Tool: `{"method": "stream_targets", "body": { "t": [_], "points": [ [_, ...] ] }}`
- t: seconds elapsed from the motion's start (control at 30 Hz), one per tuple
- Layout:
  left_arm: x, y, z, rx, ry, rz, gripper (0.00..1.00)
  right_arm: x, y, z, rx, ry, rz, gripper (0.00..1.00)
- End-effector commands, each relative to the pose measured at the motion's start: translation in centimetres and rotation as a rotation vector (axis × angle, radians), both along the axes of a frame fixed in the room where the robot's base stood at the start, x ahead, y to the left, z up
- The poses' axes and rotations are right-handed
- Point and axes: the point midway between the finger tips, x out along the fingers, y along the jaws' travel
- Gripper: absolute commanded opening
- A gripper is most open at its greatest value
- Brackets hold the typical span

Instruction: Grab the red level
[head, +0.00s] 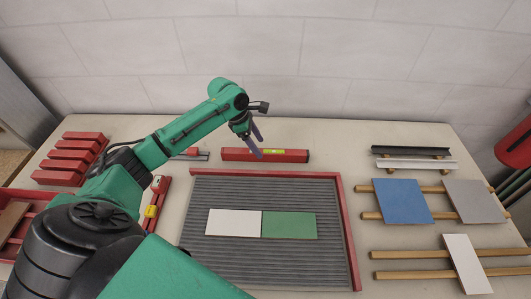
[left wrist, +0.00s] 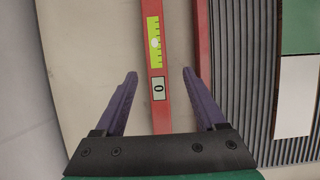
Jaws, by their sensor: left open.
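The red level (head: 285,156) lies on the table behind the ribbed mat, its long side running left to right. It has a yellow-green vial and a small display marked 0. My left gripper (head: 259,142) is open and empty at the level, left of its middle, pointing down. In the left wrist view the level (left wrist: 155,92) runs between the two spread fingers of my left gripper (left wrist: 160,73), with a gap on each side. I cannot tell how far the fingertips are above the table. My right gripper is not in view.
The ribbed mat (head: 270,262) with red edging carries a white tile (head: 233,223) and a green tile (head: 289,226). Another red tool with a yellow part (head: 151,212) lies left of it. Red blocks (head: 70,160) stand far left. Tiles on wooden strips (head: 410,254) lie right. A wall closes the back.

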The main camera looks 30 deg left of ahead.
Motion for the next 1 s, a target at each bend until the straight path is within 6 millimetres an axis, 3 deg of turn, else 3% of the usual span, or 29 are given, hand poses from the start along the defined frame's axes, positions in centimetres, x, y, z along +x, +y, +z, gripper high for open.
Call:
{"method": "stream_targets", "body": {
  "t": [0.3, 0.5, 0.53, 0.7, 0.73, 1.0],
  "points": [
    [1.2, -1.9, -4.6, 0.0, 0.001, 0.0, 0.72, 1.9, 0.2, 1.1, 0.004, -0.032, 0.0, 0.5],
    [1.3, -2.0, -4.9, 0.001, -0.001, -0.001, 0.72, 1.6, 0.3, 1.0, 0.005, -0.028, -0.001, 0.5],
    [1.3, -2.0, -4.9, 0.001, -0.001, -0.001, 0.69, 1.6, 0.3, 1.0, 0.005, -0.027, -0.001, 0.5],
    [1.3, -2.0, -4.9, 0.001, 0.0, -0.001, 0.04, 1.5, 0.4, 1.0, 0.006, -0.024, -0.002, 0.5],
    [1.3, -2.0, -4.9, 0.001, 0.0, -0.001, 0.0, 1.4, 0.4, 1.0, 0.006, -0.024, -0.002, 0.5],
    [1.3, -2.0, -4.8, 0.001, -0.001, -0.001, 0.0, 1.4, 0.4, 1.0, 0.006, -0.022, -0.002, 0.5]
  ]
}}
